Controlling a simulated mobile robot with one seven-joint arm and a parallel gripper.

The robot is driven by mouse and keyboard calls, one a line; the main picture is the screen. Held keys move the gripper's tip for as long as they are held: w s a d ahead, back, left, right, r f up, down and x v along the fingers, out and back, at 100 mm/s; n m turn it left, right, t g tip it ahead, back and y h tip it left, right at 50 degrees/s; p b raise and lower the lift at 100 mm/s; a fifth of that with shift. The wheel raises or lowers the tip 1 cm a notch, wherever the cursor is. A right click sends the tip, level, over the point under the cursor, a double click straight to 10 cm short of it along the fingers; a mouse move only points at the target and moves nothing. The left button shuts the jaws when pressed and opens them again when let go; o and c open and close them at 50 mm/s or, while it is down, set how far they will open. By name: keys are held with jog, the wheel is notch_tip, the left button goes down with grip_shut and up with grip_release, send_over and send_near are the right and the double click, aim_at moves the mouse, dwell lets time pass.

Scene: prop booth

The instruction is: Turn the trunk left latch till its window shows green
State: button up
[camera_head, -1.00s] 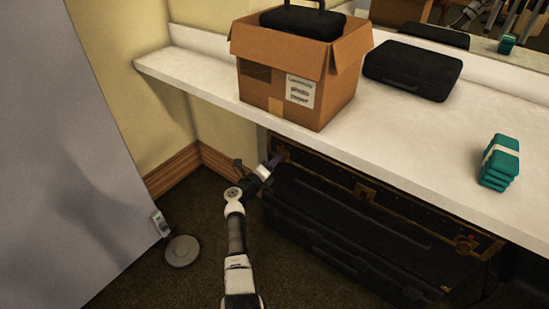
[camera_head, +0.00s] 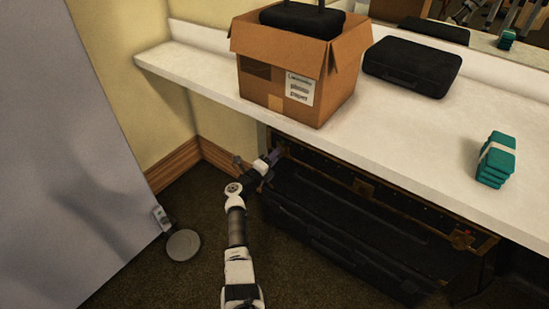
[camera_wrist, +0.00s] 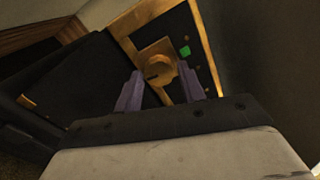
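The dark trunk (camera_head: 395,198) with brass edging stands under the counter in the head view. In the wrist view its left latch (camera_wrist: 157,68) is a brass plate with a round knob, and the small window (camera_wrist: 185,51) beside it shows green. My gripper (camera_wrist: 160,69) is open, its two purple fingers apart and pointing at the latch, with the knob showing between the tips. I cannot tell whether the fingers touch it. In the head view my gripper (camera_head: 274,156) is at the trunk's left end and hides this latch. The right latch (camera_head: 460,238) is visible there.
A long black case (camera_head: 345,230) lies on the floor in front of the trunk. The white counter (camera_head: 400,140) overhangs it, carrying a cardboard box (camera_head: 290,75), a black case (camera_head: 412,66) and teal bundles (camera_head: 496,160). A grey panel (camera_head: 80,170) stands left.

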jog(key=shift+o, duration=1.3)
jog(key=shift+s, duration=0.1)
jog(key=p+v, duration=0.1)
jog(key=v, duration=1.2)
jog(key=shift+s+a, duration=0.2)
jog(key=shift+s, duration=0.05)
